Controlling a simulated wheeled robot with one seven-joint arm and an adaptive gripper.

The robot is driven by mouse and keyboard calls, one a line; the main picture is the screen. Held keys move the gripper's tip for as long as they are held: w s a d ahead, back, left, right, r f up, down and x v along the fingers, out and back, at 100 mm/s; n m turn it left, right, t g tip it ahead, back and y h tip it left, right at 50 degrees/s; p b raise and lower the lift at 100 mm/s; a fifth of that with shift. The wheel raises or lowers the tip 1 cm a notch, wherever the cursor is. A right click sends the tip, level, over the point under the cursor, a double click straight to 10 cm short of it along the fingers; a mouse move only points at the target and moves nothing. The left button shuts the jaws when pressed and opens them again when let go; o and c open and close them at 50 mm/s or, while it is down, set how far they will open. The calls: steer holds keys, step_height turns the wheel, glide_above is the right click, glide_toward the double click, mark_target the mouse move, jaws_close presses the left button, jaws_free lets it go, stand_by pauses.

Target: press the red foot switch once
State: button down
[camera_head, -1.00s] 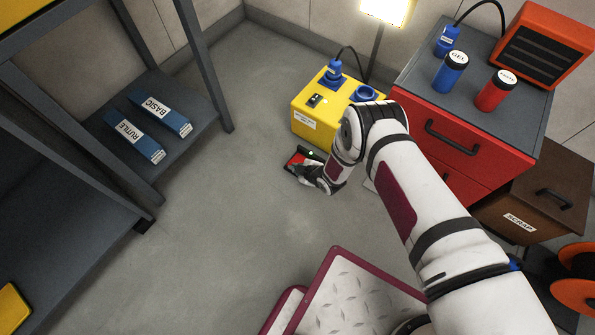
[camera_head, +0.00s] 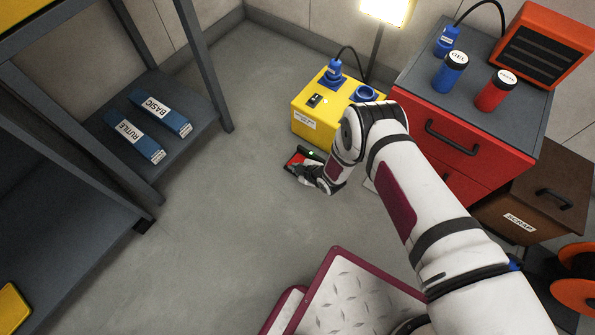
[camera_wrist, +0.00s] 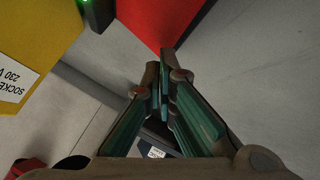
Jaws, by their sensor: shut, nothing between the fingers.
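The red foot switch (camera_head: 295,159) lies on the floor in front of the yellow socket box, partly hidden by my gripper. A green light shows on its dark housing (camera_head: 311,154). My gripper (camera_head: 296,171) is low by the near side of the switch. In the wrist view the red pedal (camera_wrist: 164,18) fills the top middle, with the dark housing (camera_wrist: 96,14) to its left. There the fingertips of my gripper (camera_wrist: 159,68) are together and empty, at the pedal's lower edge in the picture. I cannot tell whether they touch it.
The yellow socket box (camera_head: 318,118) stands just behind the switch and shows at left in the wrist view (camera_wrist: 30,40). A red drawer cabinet (camera_head: 440,150) stands to the right, with a brown scrap bin (camera_head: 535,195) beside it. A shelf (camera_head: 185,100) is at left. Open floor lies left.

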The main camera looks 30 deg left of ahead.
steer(key=shift+f, duration=0.15)
steer(key=shift+f, duration=0.25)
steer(key=shift+s+f, duration=0.1)
steer(key=shift+f, duration=0.7)
stand_by(1.4)
steer(key=shift+r+p, duration=0.95)
steer(key=shift+r, duration=0.25)
steer(key=shift+r, duration=0.15)
steer(key=r+p, duration=0.1)
steer(key=r, duration=0.1)
steer(key=r+p, duration=0.2)
steer(key=shift+w+r+p, duration=0.2)
steer(key=shift+r+p, duration=0.1)
steer(key=shift+r, duration=0.1)
stand_by(0.3)
